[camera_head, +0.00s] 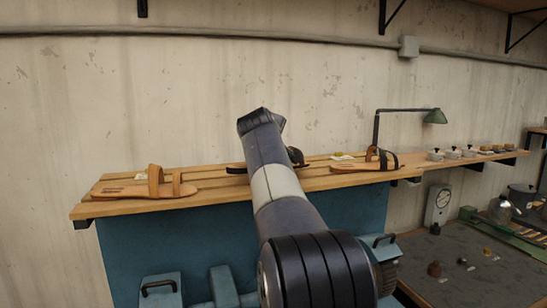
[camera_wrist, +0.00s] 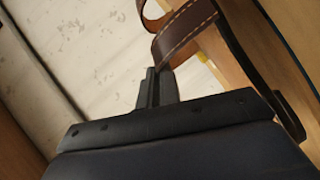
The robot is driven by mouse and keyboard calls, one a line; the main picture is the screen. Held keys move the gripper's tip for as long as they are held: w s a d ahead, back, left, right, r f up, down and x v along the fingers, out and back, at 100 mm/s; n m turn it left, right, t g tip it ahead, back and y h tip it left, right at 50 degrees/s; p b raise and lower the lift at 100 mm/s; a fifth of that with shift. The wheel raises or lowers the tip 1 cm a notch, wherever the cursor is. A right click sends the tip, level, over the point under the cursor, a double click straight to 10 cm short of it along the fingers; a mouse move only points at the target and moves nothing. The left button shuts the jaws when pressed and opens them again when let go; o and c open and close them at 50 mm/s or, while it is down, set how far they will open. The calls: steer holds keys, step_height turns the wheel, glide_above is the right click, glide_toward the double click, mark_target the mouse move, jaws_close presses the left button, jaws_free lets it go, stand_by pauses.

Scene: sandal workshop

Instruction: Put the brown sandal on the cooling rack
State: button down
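In the wrist view, a dark brown leather strap (camera_wrist: 187,32) with pale stitching curves past the tips of my gripper (camera_wrist: 155,75). The fingers look close together and the strap meets their tips. I cannot tell whether it is pinched between them or lies just beyond. In the head view, my arm hides the gripper and most of a dark-strapped sandal (camera_head: 296,156) on the slatted wooden shelf (camera_head: 215,184). A tan sandal (camera_head: 130,190) lies at the shelf's left end. Another sandal with brown and black straps (camera_head: 375,160) lies to the right. I cannot single out a separate cooling rack.
A lower bench (camera_head: 470,282) at the right holds a dial device (camera_head: 439,205) and a metal kettle (camera_head: 500,210). The wall is close behind the shelf.

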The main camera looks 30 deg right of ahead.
steer(key=shift+f, duration=1.65)
steer(key=c, duration=1.6)
jaws_free()
steer(key=shift+f, duration=0.1)
steer(key=shift+f, duration=0.15)
steer(key=shift+s+a+b, duration=0.2)
steer(key=shift+b, duration=0.3)
steer(key=b+v, duration=0.1)
steer(key=v, duration=0.2)
steer(key=b+v, duration=0.1)
steer(key=v, duration=0.3)
steer(key=r+v, duration=0.1)
steer(key=v, duration=0.2)
steer(key=shift+s+d+b, duration=0.15)
steer(key=shift+s+b, duration=0.05)
steer(key=shift+b, duration=0.2)
